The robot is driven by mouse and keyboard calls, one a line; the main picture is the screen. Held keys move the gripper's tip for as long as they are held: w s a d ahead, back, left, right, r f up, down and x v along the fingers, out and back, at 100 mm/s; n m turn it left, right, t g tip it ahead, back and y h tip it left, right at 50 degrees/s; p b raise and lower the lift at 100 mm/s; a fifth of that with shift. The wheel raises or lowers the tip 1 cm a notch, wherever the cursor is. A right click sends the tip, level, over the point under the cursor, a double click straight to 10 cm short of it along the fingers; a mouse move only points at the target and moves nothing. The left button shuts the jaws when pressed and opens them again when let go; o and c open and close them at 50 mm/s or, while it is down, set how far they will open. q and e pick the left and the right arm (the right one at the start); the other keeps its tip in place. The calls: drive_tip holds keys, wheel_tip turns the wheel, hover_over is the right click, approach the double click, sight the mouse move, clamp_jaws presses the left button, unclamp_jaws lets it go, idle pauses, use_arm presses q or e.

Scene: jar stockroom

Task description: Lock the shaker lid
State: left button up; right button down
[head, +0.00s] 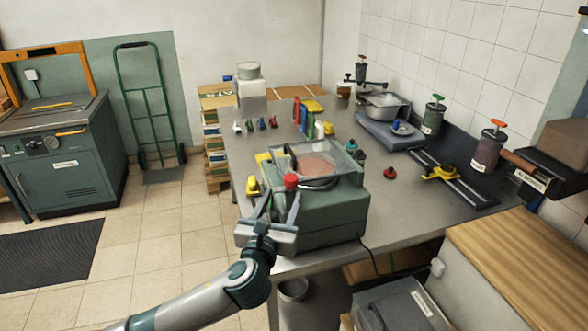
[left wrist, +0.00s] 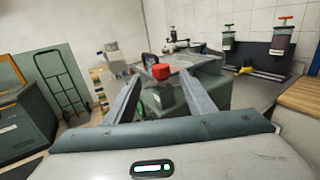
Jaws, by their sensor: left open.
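The shaker is a green box-shaped machine (head: 318,212) at the near edge of the metal table. Its clear lid (head: 345,158) lies over a round pinkish pan; I cannot tell whether it sits fully flush. A red knob (head: 291,181) is at the shaker's front, and it also shows in the left wrist view (left wrist: 161,72). My left gripper (head: 281,198) is open and empty in front of the shaker. In the left wrist view the knob appears between the fingertips (left wrist: 159,80), seemingly beyond them. My right gripper is not in view.
A red-knobbed piece (head: 389,173) and a black rail with a yellow part (head: 440,173) lie to the right. A wooden-topped cabinet (head: 520,255) stands right.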

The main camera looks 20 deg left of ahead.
sight(286, 184)
use_arm(q)
drive_tip(key=w+p, duration=0.1)
drive_tip(key=w, duration=0.3)
drive_tip(key=w+p, duration=0.1)
drive_tip(key=w, duration=0.4)
drive_tip(key=w+a, duration=0.1)
drive_tip(key=w, duration=0.3)
drive_tip(key=shift+w+p, duration=0.35)
drive_tip(key=shift+p, duration=0.05)
drive_tip(key=c, duration=1.1)
